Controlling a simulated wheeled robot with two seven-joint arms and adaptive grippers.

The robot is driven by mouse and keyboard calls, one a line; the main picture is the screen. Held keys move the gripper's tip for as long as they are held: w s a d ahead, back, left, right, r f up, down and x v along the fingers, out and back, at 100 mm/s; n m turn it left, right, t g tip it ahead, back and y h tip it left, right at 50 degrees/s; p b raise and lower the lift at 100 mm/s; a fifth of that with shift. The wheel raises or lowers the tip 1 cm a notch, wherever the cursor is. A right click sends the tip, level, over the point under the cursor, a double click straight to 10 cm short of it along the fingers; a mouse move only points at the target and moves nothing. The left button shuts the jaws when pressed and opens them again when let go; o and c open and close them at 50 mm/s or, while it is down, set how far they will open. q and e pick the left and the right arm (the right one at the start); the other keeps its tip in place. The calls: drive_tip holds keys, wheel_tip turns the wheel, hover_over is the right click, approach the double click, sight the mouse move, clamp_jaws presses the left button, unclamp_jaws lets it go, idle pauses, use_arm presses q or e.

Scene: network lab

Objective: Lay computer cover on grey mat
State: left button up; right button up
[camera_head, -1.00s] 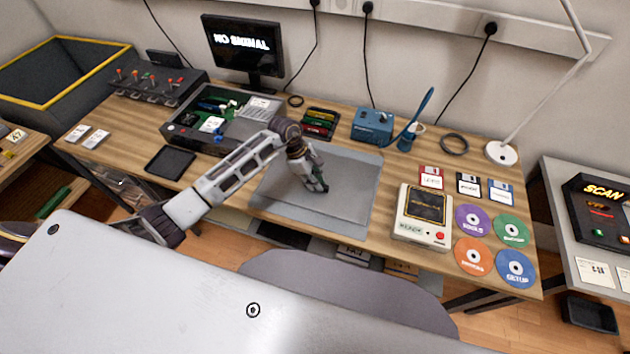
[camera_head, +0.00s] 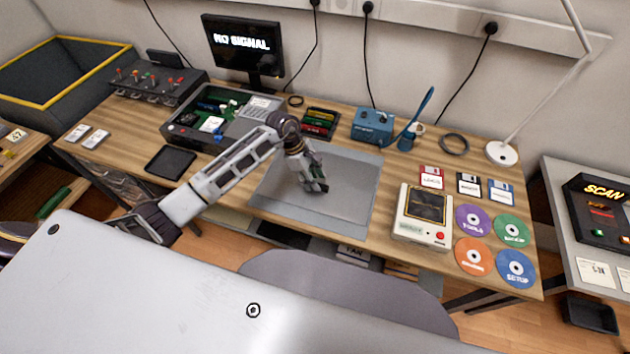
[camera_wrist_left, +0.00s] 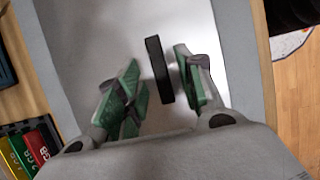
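The computer cover is a flat grey panel (camera_head: 285,199) lying on the grey mat (camera_head: 366,190) in the middle of the desk. In the left wrist view the panel (camera_wrist_left: 110,35) has a black bar-shaped handle (camera_wrist_left: 160,70), with strips of the mat (camera_wrist_left: 44,50) showing beside it. My left gripper (camera_head: 318,186) points down over the cover. In the left wrist view its green-padded fingers (camera_wrist_left: 159,64) are open on either side of the handle, with gaps showing. My right gripper is in neither view.
An open computer case (camera_head: 181,125) stands behind and left of the mat, with a monitor (camera_head: 243,48) behind it. A black tray (camera_head: 170,162) lies left. A white device (camera_head: 423,216), floppy disks and discs occupy the right. A chair (camera_head: 345,285) stands in front.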

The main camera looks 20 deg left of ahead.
use_arm(q)
drive_tip(key=b+v, duration=0.1)
drive_tip(key=v, duration=0.9)
drive_tip(key=shift+r, duration=0.2)
drive_tip(key=shift+a, duration=0.2)
